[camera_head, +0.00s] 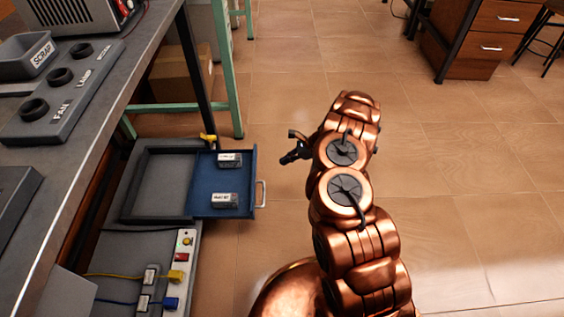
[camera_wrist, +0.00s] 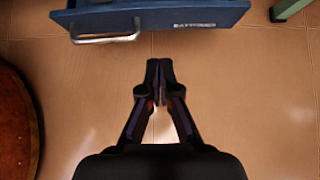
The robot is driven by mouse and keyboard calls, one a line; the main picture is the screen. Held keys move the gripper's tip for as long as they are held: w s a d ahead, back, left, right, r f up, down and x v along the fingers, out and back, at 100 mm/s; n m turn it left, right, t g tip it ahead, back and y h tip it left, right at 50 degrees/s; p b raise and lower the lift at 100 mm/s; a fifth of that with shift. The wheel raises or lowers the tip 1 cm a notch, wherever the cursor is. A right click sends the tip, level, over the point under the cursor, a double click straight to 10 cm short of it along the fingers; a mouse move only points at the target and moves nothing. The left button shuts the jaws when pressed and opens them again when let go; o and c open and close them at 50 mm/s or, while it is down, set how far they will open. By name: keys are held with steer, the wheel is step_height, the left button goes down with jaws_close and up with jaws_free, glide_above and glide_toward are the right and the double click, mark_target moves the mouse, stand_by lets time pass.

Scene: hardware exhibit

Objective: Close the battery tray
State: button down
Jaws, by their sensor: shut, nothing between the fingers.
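The blue battery tray (camera_head: 227,172) is pulled out to the right of its grey housing (camera_head: 163,160) in the head view. Two small labelled battery blocks (camera_head: 226,200) lie in it, and a silver handle (camera_head: 261,193) is on its front. In the wrist view the tray front (camera_wrist: 150,18) is at the top, with a label, and its handle (camera_wrist: 105,38) is at upper left. My gripper (camera_head: 290,155) is to the right of the tray, apart from it. In the wrist view my gripper (camera_wrist: 159,68) has its fingertips together with nothing between them, below the tray front.
A workbench (camera_head: 110,80) with a knob panel (camera_head: 65,90) stands at left. A panel with cables (camera_head: 172,265) is below the housing. A green table leg (camera_head: 228,80) stands behind the tray.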

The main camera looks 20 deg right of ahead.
steer(key=w+a+f+b, duration=0.3)
steer(key=a+f, duration=0.2)
steer(key=a, duration=0.4)
steer(key=shift+a+f, duration=0.1)
steer(key=shift+f, duration=0.05)
